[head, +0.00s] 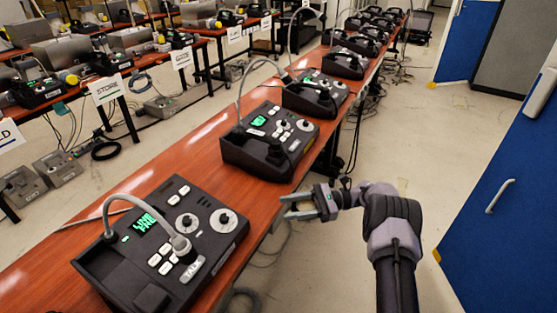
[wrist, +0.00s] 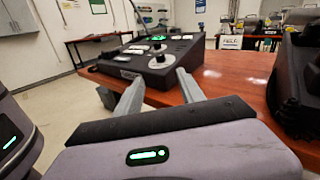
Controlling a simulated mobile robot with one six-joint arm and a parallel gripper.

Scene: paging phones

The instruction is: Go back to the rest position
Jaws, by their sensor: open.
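My gripper (head: 289,206) is open and empty at the right edge of the long wooden table (head: 207,193). In the wrist view my gripper's two fingers (wrist: 160,84) stand apart, pointing toward a black paging phone (wrist: 150,60). In the head view the near black paging phone (head: 165,246) has a gooseneck microphone, a green screen, white buttons, two round dials and a talk key. A second paging phone (head: 268,140) stands farther back on the table. My gripper is between these two phones, off to their right, and appears apart from both.
More paging phones (head: 315,94) line the table toward the back. Other tables with equipment and paper signs (head: 106,89) stand at left. A blue door with a handle (head: 500,196) is at right. Open floor (head: 400,130) lies between table and door. Cables hang below the table.

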